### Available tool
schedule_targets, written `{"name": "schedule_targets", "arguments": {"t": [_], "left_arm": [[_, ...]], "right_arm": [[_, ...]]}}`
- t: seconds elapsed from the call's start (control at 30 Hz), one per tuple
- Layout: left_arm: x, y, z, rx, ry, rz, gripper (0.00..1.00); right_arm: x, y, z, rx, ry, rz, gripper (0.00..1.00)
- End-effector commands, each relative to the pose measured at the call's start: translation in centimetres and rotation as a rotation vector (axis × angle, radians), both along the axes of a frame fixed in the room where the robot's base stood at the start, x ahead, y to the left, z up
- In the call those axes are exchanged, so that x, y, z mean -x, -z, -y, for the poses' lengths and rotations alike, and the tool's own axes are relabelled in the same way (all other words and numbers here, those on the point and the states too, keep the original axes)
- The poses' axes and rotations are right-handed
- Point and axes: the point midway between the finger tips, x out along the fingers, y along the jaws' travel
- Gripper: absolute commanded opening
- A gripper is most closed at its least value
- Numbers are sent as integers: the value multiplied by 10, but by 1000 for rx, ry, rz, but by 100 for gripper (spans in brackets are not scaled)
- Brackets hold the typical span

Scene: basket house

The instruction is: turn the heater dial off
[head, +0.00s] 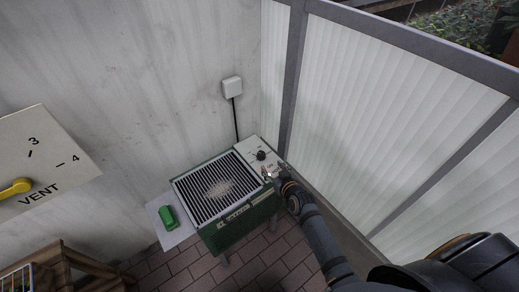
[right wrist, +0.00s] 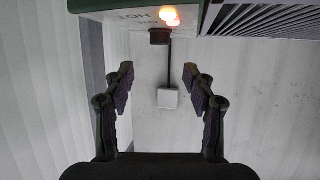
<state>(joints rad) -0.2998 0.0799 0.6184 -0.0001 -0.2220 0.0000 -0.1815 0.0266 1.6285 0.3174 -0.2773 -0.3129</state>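The heater (head: 236,211) is a green box with a dark slatted grille, standing by the wall. Its white control panel (head: 249,147) is on the right end and carries a black dial (head: 261,155). My right gripper (head: 270,174) is at the near side of this panel, close to the dial. In the right wrist view the picture is upside down; the dial (right wrist: 159,36) shows beyond the fingers, roughly centred between them. My right gripper (right wrist: 158,82) is open and empty there. An orange-white light (right wrist: 169,15) glows beside printed lettering. The dial's pointer direction is too small to tell. My left gripper is not in view.
A green object (head: 168,217) lies on a pale side shelf (head: 181,238) left of the grille. A white wall box (head: 232,87) has a black cord running down to the heater. A VENT panel (head: 52,150) with a yellow lever is at left. A translucent partition (head: 370,110) stands right.

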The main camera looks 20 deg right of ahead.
Motion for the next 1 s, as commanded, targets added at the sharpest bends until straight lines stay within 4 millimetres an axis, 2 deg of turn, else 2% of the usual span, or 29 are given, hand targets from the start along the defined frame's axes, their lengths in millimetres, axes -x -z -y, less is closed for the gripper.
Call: {"name": "schedule_targets", "arguments": {"t": [0.07,0.17,0.5,0.63,0.77,1.0], "left_arm": [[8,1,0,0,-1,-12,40],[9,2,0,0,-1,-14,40],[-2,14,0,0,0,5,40],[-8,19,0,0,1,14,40],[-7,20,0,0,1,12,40],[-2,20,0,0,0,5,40]], "right_arm": [[-1,0,0,0,0,1,56],[-7,4,-1,-1,0,0,56],[-70,33,-6,-2,1,-3,56],[-87,40,-8,-1,0,-3,56],[-95,42,-8,0,0,-3,56],[-96,42,-8,0,0,-4,56]]}}
